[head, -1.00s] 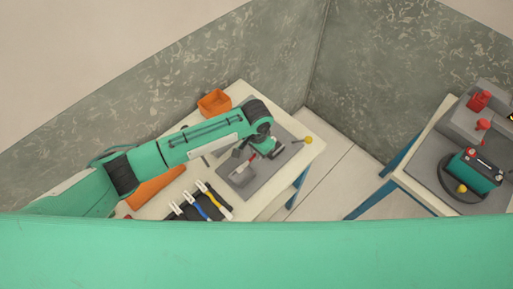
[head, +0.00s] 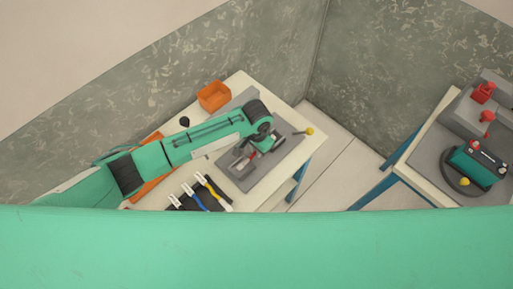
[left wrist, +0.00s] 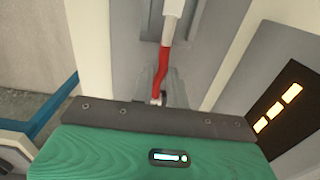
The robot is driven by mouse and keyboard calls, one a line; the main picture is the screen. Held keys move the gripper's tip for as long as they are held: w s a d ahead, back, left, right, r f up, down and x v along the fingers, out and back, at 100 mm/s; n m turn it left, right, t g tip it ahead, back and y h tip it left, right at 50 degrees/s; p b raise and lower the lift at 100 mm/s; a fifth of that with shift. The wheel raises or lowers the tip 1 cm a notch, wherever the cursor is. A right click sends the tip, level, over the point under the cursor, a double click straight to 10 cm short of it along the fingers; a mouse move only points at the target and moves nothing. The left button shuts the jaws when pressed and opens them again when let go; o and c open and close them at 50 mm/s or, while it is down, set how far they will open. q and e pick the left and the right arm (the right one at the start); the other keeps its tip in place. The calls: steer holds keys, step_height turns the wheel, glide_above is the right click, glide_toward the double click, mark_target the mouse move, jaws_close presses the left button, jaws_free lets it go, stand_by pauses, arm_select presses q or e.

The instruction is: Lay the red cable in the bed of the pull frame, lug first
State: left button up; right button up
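The red cable (head: 244,159), with a pale sleeve, lies along the grey pull frame (head: 283,146) on the near table. In the left wrist view the red cable (left wrist: 162,68) runs down from its pale sleeve to a small metallic end between my finger tips. My left gripper (head: 257,152) is low over the frame and appears shut on the cable near that end. The arm hides part of the frame and bed, so I cannot tell whether the lug rests in the bed. My right gripper is not in view.
Black, blue and yellow cables (head: 204,194) lie in a dark holder at the table's front. An orange bin (head: 214,96) stands at the back. A yellow-knobbed lever (head: 309,131) sticks out at the frame's right. A second table (head: 408,163) carries a green battery (head: 478,165).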

arm_select(q)
steer(key=o, duration=0.5)
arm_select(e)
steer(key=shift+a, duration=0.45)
arm_select(q)
step_height(320, 180, up, 14)
steer(key=b, duration=0.3)
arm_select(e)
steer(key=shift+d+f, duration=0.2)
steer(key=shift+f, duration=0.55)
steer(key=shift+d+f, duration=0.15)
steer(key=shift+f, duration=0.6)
arm_select(q)
steer(key=shift+s+f, duration=0.1)
steer(key=shift+f, duration=0.05)
